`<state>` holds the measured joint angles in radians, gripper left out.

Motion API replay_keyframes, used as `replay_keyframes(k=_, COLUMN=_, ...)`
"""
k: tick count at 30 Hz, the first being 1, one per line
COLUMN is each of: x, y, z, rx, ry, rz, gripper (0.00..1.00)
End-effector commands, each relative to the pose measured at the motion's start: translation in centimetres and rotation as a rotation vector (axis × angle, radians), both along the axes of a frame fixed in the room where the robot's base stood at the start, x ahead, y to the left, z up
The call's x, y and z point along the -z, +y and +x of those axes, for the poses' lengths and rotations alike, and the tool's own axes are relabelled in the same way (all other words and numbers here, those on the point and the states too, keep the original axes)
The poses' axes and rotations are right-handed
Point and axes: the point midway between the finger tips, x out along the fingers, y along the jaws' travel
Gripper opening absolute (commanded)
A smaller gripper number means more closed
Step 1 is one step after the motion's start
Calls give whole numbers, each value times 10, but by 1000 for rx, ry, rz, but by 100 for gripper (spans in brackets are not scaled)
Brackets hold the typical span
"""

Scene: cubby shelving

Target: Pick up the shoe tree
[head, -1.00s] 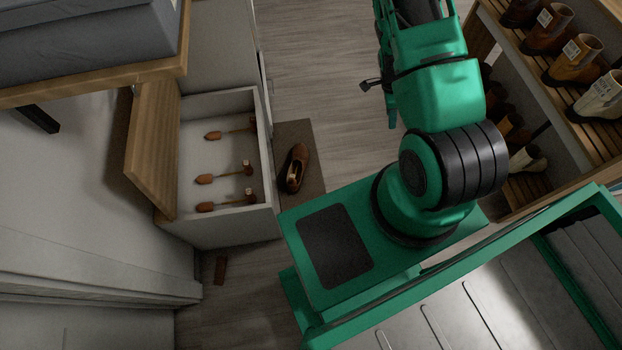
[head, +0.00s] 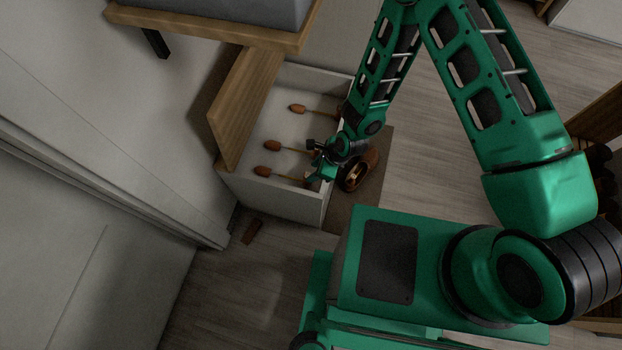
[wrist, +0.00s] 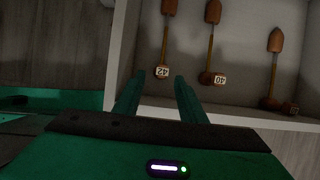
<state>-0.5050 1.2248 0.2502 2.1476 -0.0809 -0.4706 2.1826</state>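Three shoe trees with orange-brown toe pieces and thin stems lie in an open white drawer (head: 272,194). In the head view one is at the back (head: 298,108), one in the middle (head: 273,146) and one at the front (head: 264,171). The wrist view shows one tagged 42 (wrist: 166,40), one tagged 40 (wrist: 211,42) and a third (wrist: 274,70) whose tag I cannot read. My gripper (head: 316,163) is at the drawer's right side and hides some heel ends. In the wrist view my gripper (wrist: 157,88) is open and empty, its fingers apart below the tree tagged 42.
A brown shoe (head: 357,174) stands on a dark mat (head: 372,200) right of the drawer. A wooden panel (head: 244,108) stands along the drawer's left side. A wooden tabletop (head: 215,28) overhangs behind. A small brown piece (head: 252,231) lies on the floor.

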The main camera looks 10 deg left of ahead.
Motion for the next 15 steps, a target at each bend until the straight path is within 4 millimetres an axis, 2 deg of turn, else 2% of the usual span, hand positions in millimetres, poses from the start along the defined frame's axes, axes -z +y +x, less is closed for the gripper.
replay_keyframes(k=6, x=31, y=13, z=0, rx=-4, ry=1, rz=-1, gripper=38)
replay_keyframes(k=15, x=51, y=21, z=2, rx=-4, ry=0, rz=-2, gripper=38)
